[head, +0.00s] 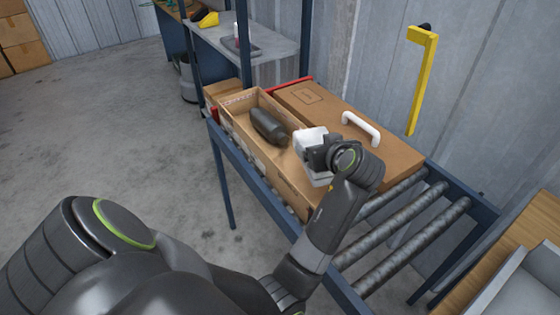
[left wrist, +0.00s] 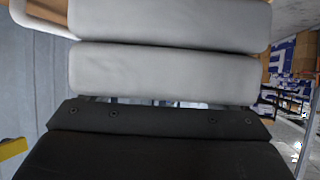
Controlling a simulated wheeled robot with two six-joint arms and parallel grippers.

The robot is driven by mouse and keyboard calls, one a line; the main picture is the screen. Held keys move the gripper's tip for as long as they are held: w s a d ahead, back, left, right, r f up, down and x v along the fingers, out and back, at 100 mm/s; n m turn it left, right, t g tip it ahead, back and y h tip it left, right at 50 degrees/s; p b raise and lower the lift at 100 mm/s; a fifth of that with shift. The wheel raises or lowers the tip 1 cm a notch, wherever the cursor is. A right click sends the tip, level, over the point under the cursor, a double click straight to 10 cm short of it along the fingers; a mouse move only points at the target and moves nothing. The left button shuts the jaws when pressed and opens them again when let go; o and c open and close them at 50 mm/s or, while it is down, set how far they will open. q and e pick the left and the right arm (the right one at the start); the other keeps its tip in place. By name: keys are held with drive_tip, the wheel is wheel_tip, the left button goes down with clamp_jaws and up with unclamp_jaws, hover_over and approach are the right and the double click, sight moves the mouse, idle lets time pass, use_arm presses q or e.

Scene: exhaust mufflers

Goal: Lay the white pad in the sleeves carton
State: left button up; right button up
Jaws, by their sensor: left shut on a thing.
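An open brown carton (head: 228,118) stands on the roller conveyor, with a dark grey muffler (head: 268,127) lying inside. Printing on the carton is too small to read. My left gripper (head: 313,153) is over the near right part of this carton, beside the closed one. It is shut on the white pad (head: 309,137), a pale block showing at its tip. My gripper hides part of the pad and of the carton's inside. In the left wrist view, two pale grey slabs lie across the picture; I cannot tell which is pad and which is finger. My right gripper is not in view.
A closed brown carton (head: 390,148) with a white handle (head: 361,127) on top stands right of the open one. Bare rollers (head: 418,228) lie at the near right. A yellow bracket (head: 424,80) rises behind. A grey shelf (head: 262,42) stands at the back.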

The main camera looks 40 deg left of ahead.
use_arm(q)
drive_tip(key=n+g, duration=0.1)
drive_tip(key=r+n+g+y, duration=0.1)
drive_tip(key=n+g, duration=0.1)
drive_tip(key=shift+w+d+y+b, duration=0.1)
drive_tip(key=shift+d+y+b, duration=0.05)
drive_tip(key=shift+y+b, duration=0.2)
hover_over(315, 193)
wheel_tip(315, 193, down, 10)
drive_tip(key=shift+w+r, duration=0.1)
drive_tip(key=shift+r, duration=0.05)
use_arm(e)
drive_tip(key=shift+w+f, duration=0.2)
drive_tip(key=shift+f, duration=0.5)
use_arm(q)
drive_tip(key=shift+f+b, duration=0.35)
drive_tip(key=shift+b, duration=0.15)
drive_tip(key=shift+f, duration=0.25)
drive_tip(key=o, duration=0.7)
drive_tip(key=shift+o, duration=0.9)
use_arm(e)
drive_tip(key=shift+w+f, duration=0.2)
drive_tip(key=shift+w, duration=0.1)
